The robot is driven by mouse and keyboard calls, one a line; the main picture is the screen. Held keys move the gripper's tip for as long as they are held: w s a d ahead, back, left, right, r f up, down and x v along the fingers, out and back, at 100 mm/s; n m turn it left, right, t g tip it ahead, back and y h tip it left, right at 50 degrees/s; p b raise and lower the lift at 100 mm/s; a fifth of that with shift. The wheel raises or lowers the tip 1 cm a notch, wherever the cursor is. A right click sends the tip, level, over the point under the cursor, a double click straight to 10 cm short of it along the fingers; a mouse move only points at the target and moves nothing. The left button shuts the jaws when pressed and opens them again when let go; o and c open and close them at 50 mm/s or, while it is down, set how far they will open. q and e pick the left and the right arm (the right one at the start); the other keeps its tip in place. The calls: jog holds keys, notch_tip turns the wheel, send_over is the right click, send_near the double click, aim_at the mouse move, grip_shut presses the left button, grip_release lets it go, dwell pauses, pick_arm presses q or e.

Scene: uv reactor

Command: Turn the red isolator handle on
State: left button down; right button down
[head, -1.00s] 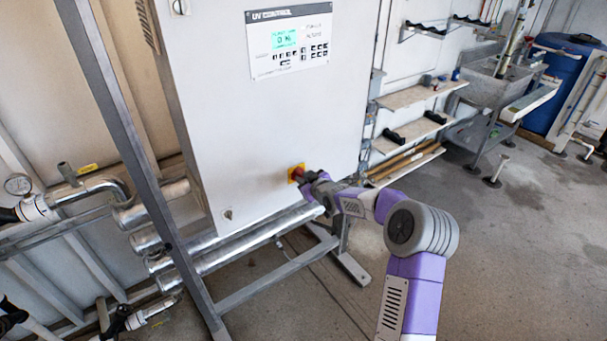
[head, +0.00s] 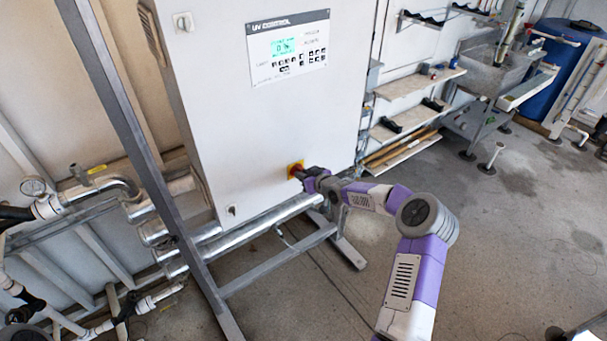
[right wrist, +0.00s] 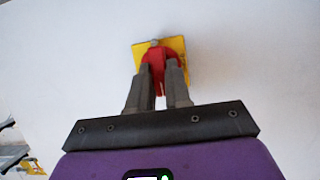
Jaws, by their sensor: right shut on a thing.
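The red isolator handle (right wrist: 155,57) sits on a square yellow plate (right wrist: 178,46) on the front of the white cabinet (head: 230,140). In the right wrist view my right gripper (right wrist: 158,76) is shut on the handle, with one finger on each side. The handle's exact angle is hard to tell. My left gripper is not in view.
A UV control panel (head: 288,48) is high on the cabinet. Metal pipes (head: 255,222) and a grey frame (head: 140,150) stand below and left. Shelves (head: 405,128) and a sink (head: 495,75) are at the right. The floor at right is mostly clear.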

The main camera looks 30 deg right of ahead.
jog(key=c, duration=1.3)
grip_release()
jog(key=shift+c, duration=0.2)
jog(key=v, duration=0.7)
jog(key=shift+s+r, duration=0.15)
jog(key=shift+s, duration=0.1)
